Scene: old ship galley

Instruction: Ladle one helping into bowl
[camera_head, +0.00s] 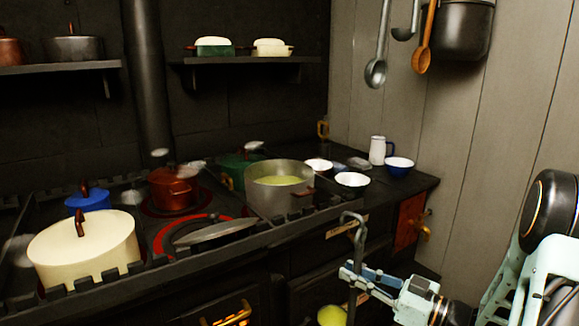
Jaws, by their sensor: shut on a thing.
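My gripper (356,277) is at the lower right, in front of the stove, shut on the handle of a grey metal ladle (359,238). The ladle hangs upright with its hooked end at the top. Yellow-green matter shows at its lower end, partly cut off by the bottom edge of the picture. A grey pot (266,203) of yellow-green soup (279,181) stands open on the stove, behind and left of my gripper.
A white jug (377,150) stands behind the bowls. A cream lidded pot (84,248), a blue pot (89,199), a red pot (172,190) and a green pot (235,165) crowd the stove. A raised rail (230,241) edges its front. Utensils hang on the right wall.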

